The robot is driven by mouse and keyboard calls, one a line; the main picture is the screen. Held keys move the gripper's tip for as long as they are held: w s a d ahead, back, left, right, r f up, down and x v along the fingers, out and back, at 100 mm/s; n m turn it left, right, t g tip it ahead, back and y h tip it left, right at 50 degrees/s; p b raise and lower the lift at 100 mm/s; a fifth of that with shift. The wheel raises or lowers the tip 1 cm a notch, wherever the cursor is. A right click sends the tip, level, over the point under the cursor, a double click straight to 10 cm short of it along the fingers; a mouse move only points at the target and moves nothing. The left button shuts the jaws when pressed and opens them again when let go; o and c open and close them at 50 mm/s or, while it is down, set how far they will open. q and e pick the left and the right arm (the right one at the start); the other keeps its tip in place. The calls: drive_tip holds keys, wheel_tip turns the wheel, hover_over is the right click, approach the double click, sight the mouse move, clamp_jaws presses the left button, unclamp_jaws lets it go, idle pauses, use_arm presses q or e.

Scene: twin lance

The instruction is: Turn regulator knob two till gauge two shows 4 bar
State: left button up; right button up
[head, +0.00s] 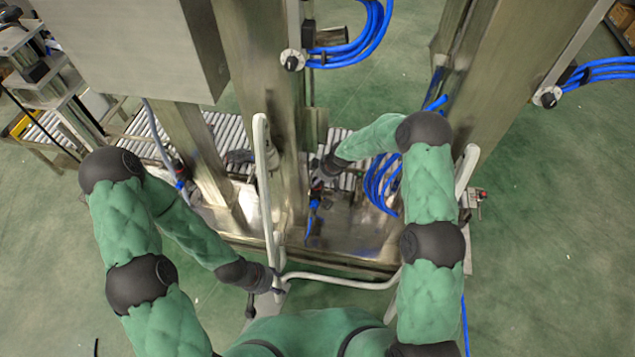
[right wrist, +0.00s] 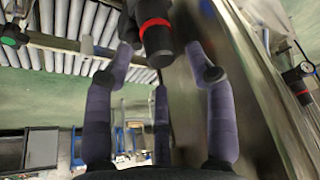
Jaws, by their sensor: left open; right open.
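In the right wrist view a black cylindrical knob with a red ring (right wrist: 155,28) stands at the top middle, beyond the fingertips. My right gripper (right wrist: 165,65) is open, its fingers spread below and to either side of the knob; I cannot tell whether any finger touches it. No number shows on knob or gauge. In the head view my right gripper (head: 319,178) reaches in among the steel columns, partly hidden. My left gripper (head: 277,287) is beside a pale bent tube, low in the middle.
Steel columns (head: 265,100) stand close on either side of my right forearm. Blue hoses (head: 380,185) hang near it. A pale tube frame (head: 340,281) crosses in front. A roller conveyor (head: 225,130) runs behind. Green floor (head: 560,230) is clear at the right.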

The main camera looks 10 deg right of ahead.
drive_tip(key=shift+b+x, duration=0.35)
drive_tip(key=shift+x, duration=1.25)
drive_tip(key=c, duration=1.1)
